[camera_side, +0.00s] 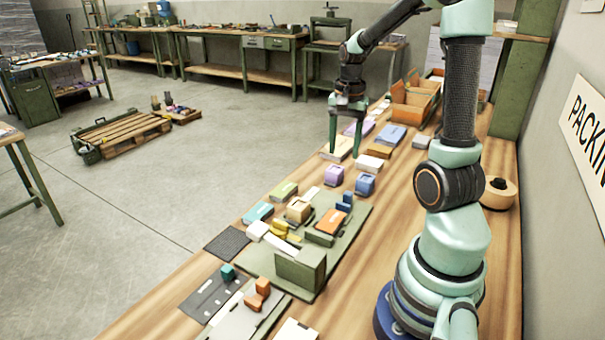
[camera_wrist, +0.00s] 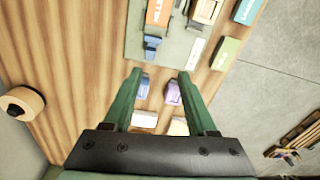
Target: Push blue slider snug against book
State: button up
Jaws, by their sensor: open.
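The blue slider (camera_side: 344,203) is a small stepped block on the green board (camera_side: 355,228). It sits close to the far end of the orange book (camera_side: 330,221); I cannot tell whether they touch. In the wrist view the blue slider (camera_wrist: 152,46) lies just below the orange book (camera_wrist: 159,12), seemingly with a narrow gap. My gripper (camera_side: 345,154) is open and empty, pointing down beyond the board's far end. In the wrist view my open gripper (camera_wrist: 160,74) has its fingertips below the slider, one to each side.
A purple block (camera_side: 334,175) and a blue block (camera_side: 365,184) stand between my gripper and the board. A yellow slider (camera_side: 280,231) and tan block (camera_side: 298,210) sit on the board's left. A white box (camera_side: 369,163) and books stand near my gripper. A tape roll (camera_side: 498,193) lies right.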

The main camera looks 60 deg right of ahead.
aim_at(349, 193)
jog(key=shift+m, duration=0.8)
jog(key=f, duration=0.4)
jog(key=s+d+f, duration=0.1)
jog(key=f, duration=0.4)
jog(key=d+f, duration=0.1)
jog(key=f, duration=0.3)
jog(key=shift+s+d+f, duration=0.1)
jog(key=shift+s+f, duration=0.05)
jog(key=shift+f, duration=0.1)
grip_shut()
